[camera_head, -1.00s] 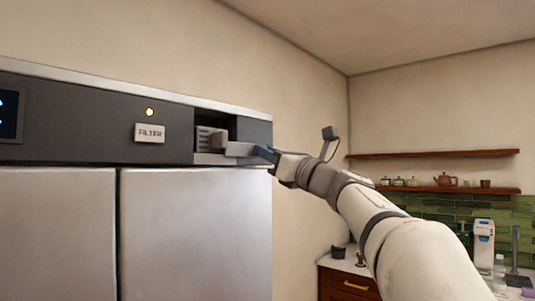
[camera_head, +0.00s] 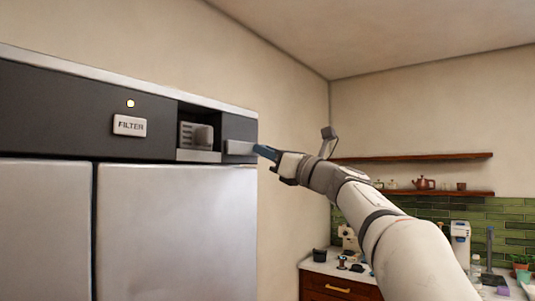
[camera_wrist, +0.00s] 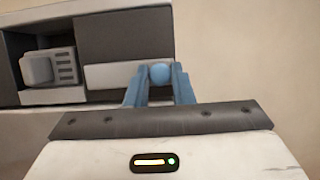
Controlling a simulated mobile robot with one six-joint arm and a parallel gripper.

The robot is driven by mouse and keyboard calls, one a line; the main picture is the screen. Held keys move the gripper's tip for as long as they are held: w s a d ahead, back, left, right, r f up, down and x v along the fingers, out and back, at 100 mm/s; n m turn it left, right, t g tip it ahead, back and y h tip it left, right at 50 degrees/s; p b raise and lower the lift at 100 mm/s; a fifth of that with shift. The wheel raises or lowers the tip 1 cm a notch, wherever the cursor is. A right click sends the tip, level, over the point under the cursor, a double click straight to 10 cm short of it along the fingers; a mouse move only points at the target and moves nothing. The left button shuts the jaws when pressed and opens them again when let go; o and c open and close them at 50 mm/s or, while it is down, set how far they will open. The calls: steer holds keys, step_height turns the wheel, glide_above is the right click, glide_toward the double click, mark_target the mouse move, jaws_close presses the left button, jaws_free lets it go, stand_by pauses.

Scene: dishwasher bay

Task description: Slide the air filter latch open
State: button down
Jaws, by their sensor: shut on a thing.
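The latch (camera_head: 240,147) is a pale flat bar at the right end of the dark upper panel, right of the recess. In the wrist view the latch bar (camera_wrist: 112,76) lies across the panel's lower edge. My gripper (camera_head: 262,152) reaches it from the right. In the wrist view the blue fingers of my gripper (camera_wrist: 160,84) are shut on a rounded bluish knob at the bar's end. The filter recess (camera_head: 186,111) is uncovered, with a grey slotted air filter block (camera_head: 196,136) inside. A FILTER label (camera_head: 130,125) sits left of it.
Metal doors (camera_head: 175,230) stand below the panel. The bare wall (camera_head: 290,110) lies right of the cabinet's edge. Further right are wooden shelves (camera_head: 415,156) with a teapot, and a cluttered counter (camera_head: 325,265).

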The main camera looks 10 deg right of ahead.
steer(key=shift+d+r, duration=0.1)
steer(key=shift+r, duration=0.05)
steer(key=c, duration=1.7)
jaws_free()
steer(key=o, duration=0.3)
steer(key=shift+w+d, duration=0.15)
steer(key=shift+w, duration=0.1)
steer(key=shift+o, duration=0.7)
steer(key=shift+s, duration=0.1)
steer(key=b+v, duration=0.3)
steer(key=v, duration=0.4)
steer(key=shift+s+d+f+b, duration=0.15)
steer(key=shift+s+f+b, duration=0.1)
steer(key=shift+b, duration=0.15)
